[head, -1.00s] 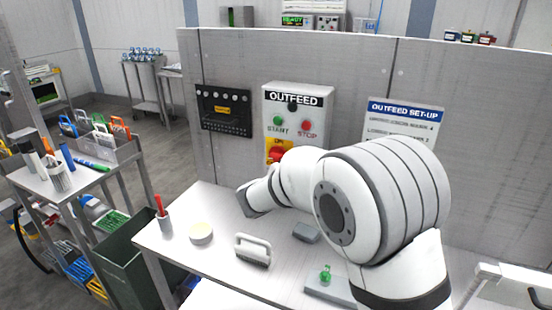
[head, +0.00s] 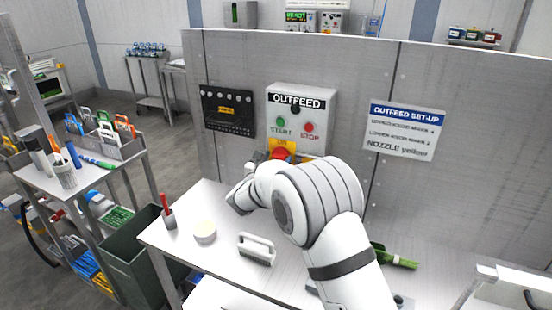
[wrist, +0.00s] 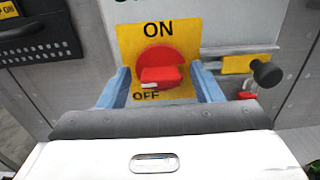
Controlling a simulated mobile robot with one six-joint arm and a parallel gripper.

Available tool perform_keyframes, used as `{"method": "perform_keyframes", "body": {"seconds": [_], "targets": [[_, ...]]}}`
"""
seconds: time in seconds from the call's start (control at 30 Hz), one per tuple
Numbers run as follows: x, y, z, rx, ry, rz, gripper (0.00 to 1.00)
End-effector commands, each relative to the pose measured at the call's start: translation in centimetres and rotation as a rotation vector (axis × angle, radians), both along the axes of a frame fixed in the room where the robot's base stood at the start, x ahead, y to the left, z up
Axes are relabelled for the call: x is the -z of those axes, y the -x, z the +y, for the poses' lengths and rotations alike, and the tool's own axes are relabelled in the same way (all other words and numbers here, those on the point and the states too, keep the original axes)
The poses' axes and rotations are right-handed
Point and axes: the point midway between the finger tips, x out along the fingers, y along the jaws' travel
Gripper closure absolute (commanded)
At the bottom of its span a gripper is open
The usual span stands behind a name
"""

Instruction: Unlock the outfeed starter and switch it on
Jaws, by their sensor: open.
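The outfeed starter (head: 329,105) is a grey box on the wall panel with a green START button (head: 280,121) and a red STOP button (head: 309,127). Its red rotary switch (wrist: 172,58) sits on a yellow plate (wrist: 127,42) marked ON above and OFF below. A pale mark on the switch handle lies low, near OFF. My gripper (wrist: 161,73) is open, its blue fingers to either side of the switch, with no clear grip on it.
A black panel (head: 227,111) hangs left of the starter, and a set-up sign (head: 403,130) right of it. On the bench below are a white-handled brush (head: 256,248), a round tub (head: 204,232), a red-handled tool in a cup (head: 168,215) and a green tool (head: 397,259).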

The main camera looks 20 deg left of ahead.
Motion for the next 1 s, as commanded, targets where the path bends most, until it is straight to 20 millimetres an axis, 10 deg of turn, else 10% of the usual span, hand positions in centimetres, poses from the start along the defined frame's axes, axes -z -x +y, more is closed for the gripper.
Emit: {"method": "perform_keyframes", "body": {"seconds": [0.2,0.73,1.0], "targets": [[0.03,-0.01,0.01,0.0,0.0,0.0,0.42],[0.0,0.05,0.06,-0.001,-0.001,0.0,0.85],[0.23,0.05,0.07,-0.001,-0.026,-0.003,0.85]]}}
